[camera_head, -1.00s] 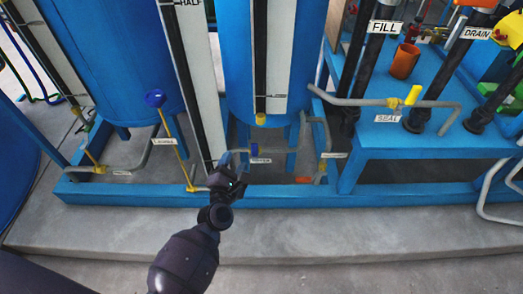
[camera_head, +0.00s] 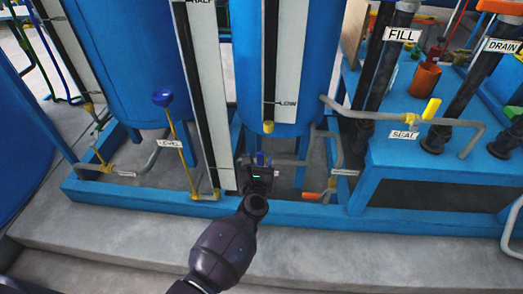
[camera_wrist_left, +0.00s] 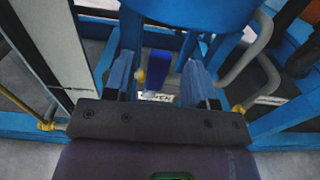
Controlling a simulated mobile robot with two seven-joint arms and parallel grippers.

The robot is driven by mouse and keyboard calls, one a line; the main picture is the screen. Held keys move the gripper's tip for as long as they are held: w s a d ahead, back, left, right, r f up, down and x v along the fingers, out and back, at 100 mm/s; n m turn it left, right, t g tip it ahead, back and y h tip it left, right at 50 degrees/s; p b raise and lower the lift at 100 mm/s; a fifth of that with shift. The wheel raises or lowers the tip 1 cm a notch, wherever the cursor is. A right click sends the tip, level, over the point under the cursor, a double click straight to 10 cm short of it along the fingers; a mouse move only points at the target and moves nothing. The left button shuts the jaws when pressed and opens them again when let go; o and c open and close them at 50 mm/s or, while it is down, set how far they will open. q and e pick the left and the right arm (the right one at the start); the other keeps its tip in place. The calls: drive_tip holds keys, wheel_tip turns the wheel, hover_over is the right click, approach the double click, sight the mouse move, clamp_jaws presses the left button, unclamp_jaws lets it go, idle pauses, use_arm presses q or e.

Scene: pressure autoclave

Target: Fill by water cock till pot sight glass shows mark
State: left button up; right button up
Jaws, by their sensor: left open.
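The water cock's blue handle (camera_head: 261,158) stands low in front of the middle tank, just beyond my left gripper. It also shows in the left wrist view (camera_wrist_left: 158,62), between the two fingers, with a partly hidden white label (camera_wrist_left: 158,97) nearer me. My left gripper (camera_head: 259,168) is open; the wrist view shows its fingers (camera_wrist_left: 158,80) apart on either side of the handle, and I cannot tell whether they touch it. A sight glass with a LOW mark (camera_head: 288,103) runs down the middle tank. A taller white gauge strip (camera_head: 212,100) with a HALF mark stands left of it. Water level is unclear.
A blue-knobbed LEVEL rod (camera_head: 178,135) stands left of my gripper. The yellow SEAL handle (camera_head: 431,108) and pipes lie right. An orange handle (camera_head: 311,196) sits low nearby. The blue frame rail (camera_head: 130,198) runs across the front, with bare concrete before it.

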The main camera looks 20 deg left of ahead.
use_arm(q)
drive_tip(key=shift+b+x, duration=0.35)
drive_tip(key=shift+x, duration=2.15)
clamp_jaws()
